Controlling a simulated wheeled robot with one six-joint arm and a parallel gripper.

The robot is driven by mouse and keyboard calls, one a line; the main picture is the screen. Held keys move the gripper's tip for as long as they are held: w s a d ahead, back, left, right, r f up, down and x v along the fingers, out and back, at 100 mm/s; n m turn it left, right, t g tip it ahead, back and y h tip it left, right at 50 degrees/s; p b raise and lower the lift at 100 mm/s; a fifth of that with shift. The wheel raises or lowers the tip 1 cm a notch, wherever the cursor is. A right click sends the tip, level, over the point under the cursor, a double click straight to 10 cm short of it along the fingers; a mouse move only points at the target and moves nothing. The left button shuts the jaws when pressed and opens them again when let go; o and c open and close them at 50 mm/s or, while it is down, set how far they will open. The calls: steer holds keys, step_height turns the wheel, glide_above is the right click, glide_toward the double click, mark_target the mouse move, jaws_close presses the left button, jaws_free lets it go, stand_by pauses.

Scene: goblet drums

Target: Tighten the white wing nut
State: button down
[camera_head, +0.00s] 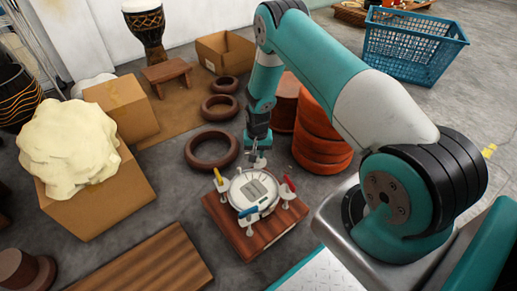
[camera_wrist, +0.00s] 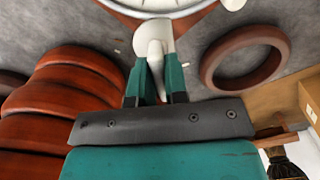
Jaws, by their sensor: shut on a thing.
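A round white disc (camera_head: 268,184) with a grey rim sits on a reddish wooden block (camera_head: 232,231) on the floor. Wing nuts stand around it: a yellow one (camera_head: 218,176) at the left, a red one (camera_head: 289,184) at the right and a blue one (camera_head: 247,212) at the front. The white wing nut (camera_wrist: 155,48) is at the disc's far side, and its wing lies between my gripper's fingers. My gripper (camera_head: 258,155) is shut on it; it also shows in the wrist view (camera_wrist: 156,84). The fingers hide part of the wing.
Brown rings (camera_head: 211,149) lie on the floor behind the block. Stacked orange-red rings (camera_head: 320,140) stand to the right. A cardboard box with a cream bundle (camera_head: 68,148) stands left, and a wooden plank (camera_head: 145,268) lies front left. A blue basket (camera_head: 413,45) is far right.

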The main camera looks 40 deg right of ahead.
steer(key=m+p, duration=0.2)
steer(key=m, duration=0.4)
steer(key=shift+w+a+m, duration=0.1)
steer(key=shift+w+m, duration=0.05)
steer(key=shift+m, duration=0.15)
steer(key=m+p, duration=0.1)
steer(key=m, duration=0.5)
steer(key=shift+w, duration=0.15)
steer(key=c, duration=1.1)
jaws_free()
steer(key=shift+c, duration=0.2)
step_height(320, 180, up, 17)
steer(key=p, duration=0.6)
steer(key=shift+r, duration=0.2)
